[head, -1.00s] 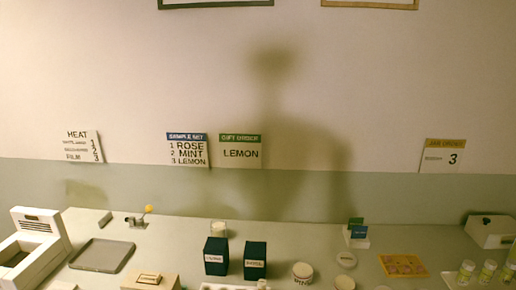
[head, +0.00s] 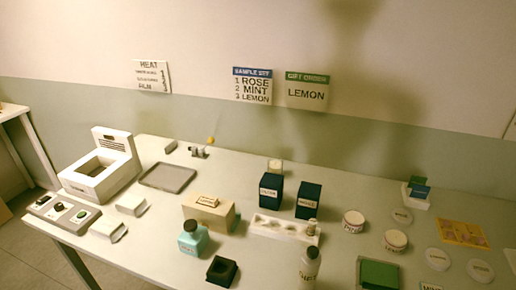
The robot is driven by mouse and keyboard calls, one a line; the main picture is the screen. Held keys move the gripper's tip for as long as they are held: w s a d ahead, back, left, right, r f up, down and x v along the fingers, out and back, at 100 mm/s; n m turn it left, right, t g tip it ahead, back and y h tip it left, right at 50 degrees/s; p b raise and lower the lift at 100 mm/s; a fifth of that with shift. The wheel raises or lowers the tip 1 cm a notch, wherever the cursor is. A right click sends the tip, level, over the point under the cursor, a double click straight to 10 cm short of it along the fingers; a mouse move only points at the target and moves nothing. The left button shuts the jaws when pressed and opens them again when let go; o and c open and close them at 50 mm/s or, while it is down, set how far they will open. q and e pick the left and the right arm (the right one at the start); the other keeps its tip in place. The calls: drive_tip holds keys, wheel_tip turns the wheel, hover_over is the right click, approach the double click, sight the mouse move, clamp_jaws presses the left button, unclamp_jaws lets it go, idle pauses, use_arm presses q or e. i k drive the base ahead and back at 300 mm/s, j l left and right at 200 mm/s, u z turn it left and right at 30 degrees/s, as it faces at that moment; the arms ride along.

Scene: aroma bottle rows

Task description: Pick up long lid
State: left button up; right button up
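I cannot tell for sure which thing is the long lid. Long or flat candidates in the head view are a beige block with a label (head: 208,214), a white rack with round wells (head: 268,226), and a green-topped flat piece (head: 378,273) at the front edge of the picture. Two small white blocks (head: 131,203) (head: 107,229) lie at the left. Neither of my grippers shows in the head view.
A white machine (head: 122,172) and a knob panel (head: 62,213) stand left, near a grey tray (head: 167,177). A teal bottle (head: 194,241), a dark square holder (head: 222,271), a white bottle (head: 309,266), dark boxes (head: 270,192) and jars (head: 396,241) crowd the middle and right.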

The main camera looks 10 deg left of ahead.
sight(221, 219)
drive_tip(key=j+z, duration=0.25)
drive_tip(key=j, duration=0.2)
drive_tip(key=k+j+z, duration=0.2)
drive_tip(key=j, duration=0.2)
drive_tip(key=k+j+z, duration=0.1)
drive_tip(key=j+z, duration=0.15)
drive_tip(key=j, duration=0.2)
drive_tip(key=k+j+z, duration=0.25)
drive_tip(key=j, duration=0.15)
drive_tip(key=k+j+z, duration=0.25)
drive_tip(key=i+j, duration=0.1)
